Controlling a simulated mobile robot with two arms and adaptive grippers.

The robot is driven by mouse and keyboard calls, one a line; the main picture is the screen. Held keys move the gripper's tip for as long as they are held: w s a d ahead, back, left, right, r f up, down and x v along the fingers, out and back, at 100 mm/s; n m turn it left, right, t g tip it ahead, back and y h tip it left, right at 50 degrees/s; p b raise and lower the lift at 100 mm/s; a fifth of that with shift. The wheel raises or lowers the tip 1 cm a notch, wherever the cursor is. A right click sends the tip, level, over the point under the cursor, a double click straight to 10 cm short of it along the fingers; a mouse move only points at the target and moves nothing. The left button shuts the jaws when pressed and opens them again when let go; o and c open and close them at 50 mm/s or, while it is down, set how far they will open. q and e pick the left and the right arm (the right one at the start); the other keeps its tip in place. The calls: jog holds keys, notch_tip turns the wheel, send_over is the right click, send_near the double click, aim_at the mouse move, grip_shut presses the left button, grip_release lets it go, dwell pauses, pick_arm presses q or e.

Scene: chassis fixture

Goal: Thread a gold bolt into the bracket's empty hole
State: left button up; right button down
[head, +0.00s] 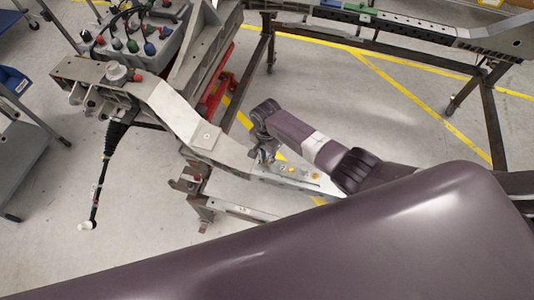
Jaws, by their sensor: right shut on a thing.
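The pale metal bracket (268,173) reaches out from the chassis frame near the middle of the head view. Small gold bolts (291,170) show on its face, with another (315,175) farther right. My right gripper (263,157) points down at the bracket's left part, beside the gold bolts. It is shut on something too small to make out. I cannot tell whether its fingertips touch the bracket, and the empty hole cannot be picked out. My left gripper is not in view.
The chassis rail (180,112) runs down to the bracket from the upper left. A grey box with coloured knobs (135,35) stands behind it. A dark rod (105,165) hangs at the left. A steel frame (490,110) stands at the right. Open floor (350,90) lies between.

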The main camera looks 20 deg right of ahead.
jog(key=shift+s+f+m, duration=0.25)
jog(key=shift+s+m, duration=0.05)
jog(key=shift+r+m+p, duration=0.1)
jog(key=shift+m+p, duration=0.35)
jog(key=shift+m, duration=0.35)
jog(key=m, duration=0.4)
jog(key=shift+f+m, duration=0.25)
jog(key=shift+m, duration=0.15)
jog(key=m, duration=0.4)
jog(key=shift+m, duration=0.4)
jog(key=m, duration=0.3)
jog(key=shift+f+m, duration=0.1)
jog(key=shift+m, duration=0.3)
jog(key=c, duration=1.8)
grip_release()
jog(key=shift+w, duration=0.2)
